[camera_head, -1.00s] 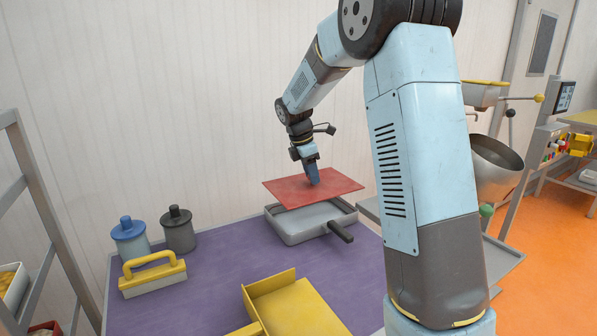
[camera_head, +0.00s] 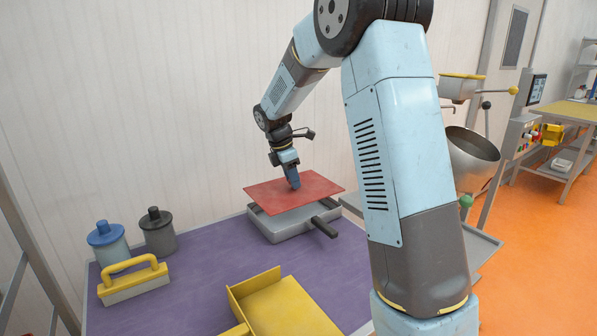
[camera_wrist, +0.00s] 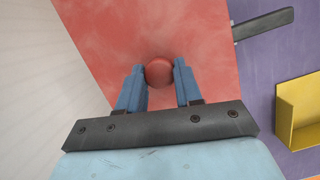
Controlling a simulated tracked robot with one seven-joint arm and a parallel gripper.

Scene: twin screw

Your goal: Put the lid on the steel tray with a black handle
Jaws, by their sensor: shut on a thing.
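The lid (camera_head: 318,184) is a flat red sheet with a round red knob, which shows in the wrist view (camera_wrist: 159,71). My gripper (camera_head: 294,184) is shut on this knob, with its blue fingers on both sides of it in the wrist view (camera_wrist: 159,84). The grey steel tray (camera_head: 283,228) stands at the back of the purple table, and its black handle (camera_head: 325,227) points to the front right. The lid is over the tray, turned relative to it and reaching past its rim. I cannot tell whether they touch. The tray's inside is mostly hidden.
A yellow scoop-like tray (camera_head: 275,305) lies at the table's front. A yellow-handled block (camera_head: 134,281), a blue-lidded pot (camera_head: 108,243) and a dark grey pot (camera_head: 157,232) stand at the left. The purple table (camera_head: 212,274) is bare between them. A wall is close behind.

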